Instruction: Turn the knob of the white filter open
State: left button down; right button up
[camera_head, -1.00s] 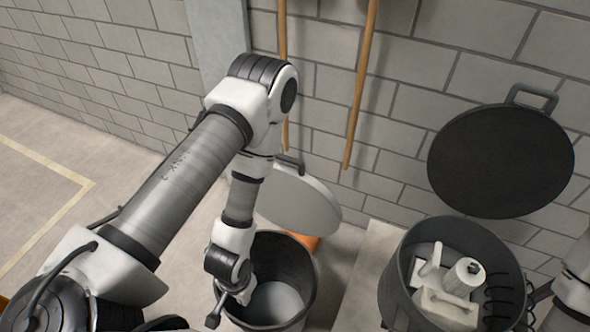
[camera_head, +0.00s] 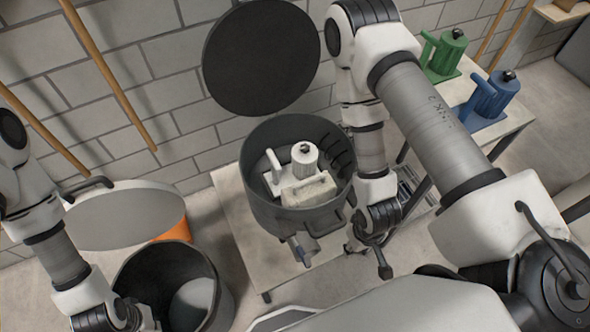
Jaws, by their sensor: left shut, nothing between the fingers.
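The white filter (camera_head: 307,160) stands inside a dark grey round vessel (camera_head: 262,213). Its black knob (camera_head: 304,148) sits on top of its cylinder. I cannot tell the knob's setting at this size. My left gripper (camera_head: 143,318) is at the bottom left, in front of the dark bucket, well apart from the filter. It is shut and empty, and partly cut off by the frame's lower edge. My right gripper (camera_head: 370,252) hangs right of the vessel, outside it and apart from the filter. Its fingers are too small to read.
The vessel stands on a pale table (camera_head: 232,205), with a round black lid (camera_head: 262,58) behind it. A dark bucket (camera_head: 215,265) and a light grey lid (camera_head: 125,215) are at the left. Green (camera_head: 442,58) and blue (camera_head: 488,100) filters stand on a table at the right.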

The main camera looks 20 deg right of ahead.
aim_at(304, 148)
jog(key=l+z, duration=0.1)
jog(key=z, duration=0.4)
jog(key=l+z, duration=0.1)
jog(key=z, duration=0.4)
jog(key=i+z, duration=0.1)
jog(key=z, duration=0.4)
jog(key=i+l, duration=0.15)
jog(key=i+z, duration=0.05)
